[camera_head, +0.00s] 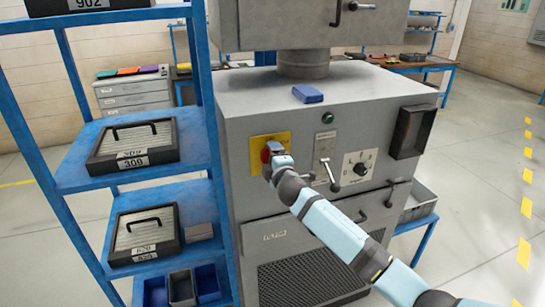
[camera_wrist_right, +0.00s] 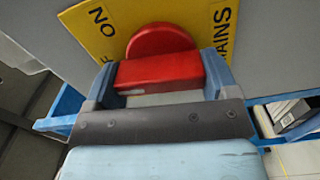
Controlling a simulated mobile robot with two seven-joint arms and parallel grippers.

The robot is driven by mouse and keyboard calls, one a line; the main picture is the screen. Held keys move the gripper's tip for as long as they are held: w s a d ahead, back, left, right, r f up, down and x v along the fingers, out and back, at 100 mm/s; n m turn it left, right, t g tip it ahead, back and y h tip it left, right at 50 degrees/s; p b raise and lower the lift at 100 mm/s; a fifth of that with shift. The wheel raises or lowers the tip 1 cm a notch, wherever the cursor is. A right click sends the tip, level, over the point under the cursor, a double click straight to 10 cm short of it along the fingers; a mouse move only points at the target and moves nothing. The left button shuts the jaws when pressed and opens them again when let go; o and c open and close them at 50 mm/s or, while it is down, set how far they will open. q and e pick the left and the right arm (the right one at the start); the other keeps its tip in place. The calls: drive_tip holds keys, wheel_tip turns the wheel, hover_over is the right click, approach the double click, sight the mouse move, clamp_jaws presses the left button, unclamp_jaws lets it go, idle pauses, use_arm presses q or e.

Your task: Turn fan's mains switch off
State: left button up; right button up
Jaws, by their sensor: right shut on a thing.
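The mains switch is a red rotary knob (camera_head: 265,154) on a yellow plate (camera_head: 283,138) at the upper left of the grey cabinet's front. In the right wrist view its red grip bar (camera_wrist_right: 158,72) and round base (camera_wrist_right: 160,38) show against the yellow plate (camera_wrist_right: 85,23), with part of the lettering readable. My right gripper (camera_head: 269,157) is at the knob, with one finger on each side of the grip bar, shut on it. In the head view the gripper hides much of the knob. My left gripper is not in view.
Right of the switch are a lever handle (camera_head: 329,174), a dial (camera_head: 358,166) and a dark box (camera_head: 411,132) that sticks out. A blue shelf rack (camera_head: 205,90) with cases stands close on the left. A blue object (camera_head: 307,94) lies on the cabinet top. Open floor is at right.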

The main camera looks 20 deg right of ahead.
drive_tip(key=shift+n, duration=0.6)
drive_tip(key=o, duration=0.8)
drive_tip(key=s+b, duration=0.1)
drive_tip(key=s, duration=0.6)
drive_tip(key=s+b, duration=0.1)
drive_tip(key=s, duration=0.6)
drive_tip(key=shift+d, duration=0.2)
